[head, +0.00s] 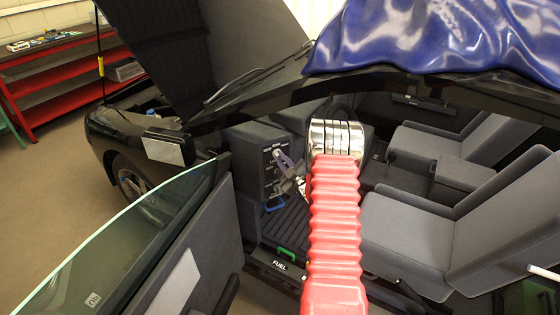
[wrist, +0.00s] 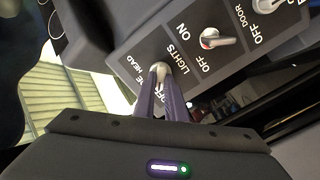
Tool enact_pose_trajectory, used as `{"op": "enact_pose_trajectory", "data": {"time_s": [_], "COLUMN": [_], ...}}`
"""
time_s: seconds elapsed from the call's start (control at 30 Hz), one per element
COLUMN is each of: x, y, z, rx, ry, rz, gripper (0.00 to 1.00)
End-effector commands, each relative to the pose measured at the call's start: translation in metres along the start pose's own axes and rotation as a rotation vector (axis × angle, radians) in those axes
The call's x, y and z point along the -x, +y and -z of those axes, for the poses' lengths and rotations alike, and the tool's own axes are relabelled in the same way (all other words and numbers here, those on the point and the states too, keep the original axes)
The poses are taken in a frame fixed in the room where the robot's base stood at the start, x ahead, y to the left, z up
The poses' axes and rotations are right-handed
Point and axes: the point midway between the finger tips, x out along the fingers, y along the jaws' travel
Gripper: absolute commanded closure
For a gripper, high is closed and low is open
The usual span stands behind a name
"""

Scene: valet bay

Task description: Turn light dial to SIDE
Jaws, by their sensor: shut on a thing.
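The light dial (wrist: 160,69) is a pale knob on the dark dash panel (wrist: 222,62) in the wrist view. Near it the panel reads HEAD, LIGHTS and OFF; another label is mostly covered, with only its end letter showing. My gripper (wrist: 160,78) has its two purple-grey fingers shut on the dial, one on each side. The fingers hide part of the dial, and which label it points to cannot be told. In the head view, my gripper (head: 281,157) reaches the dash panel (head: 268,181) inside the car; the dial is hidden there.
A metal toggle (wrist: 215,39) marked ON and OFF is beside the dial, with another switch (wrist: 272,5) marked DOOR farther right. The open car door (head: 165,245) stands left of my arm. Grey seats (head: 415,225) lie to the right; a green FUEL lever (head: 286,253) is low.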

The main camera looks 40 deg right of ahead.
Motion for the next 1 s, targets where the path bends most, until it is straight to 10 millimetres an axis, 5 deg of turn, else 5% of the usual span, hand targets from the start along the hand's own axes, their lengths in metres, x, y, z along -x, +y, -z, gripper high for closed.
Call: {"op": "enact_pose_trajectory", "data": {"time_s": [0.47, 1.0], "x": [-0.0005, -0.0008], "y": [-0.0027, -0.0014], "z": [-0.0015, -0.0026], "rx": [-0.120, -0.549], "ry": [0.003, -0.002], "rz": [0.011, 0.012], "gripper": [1.00, 1.00]}}
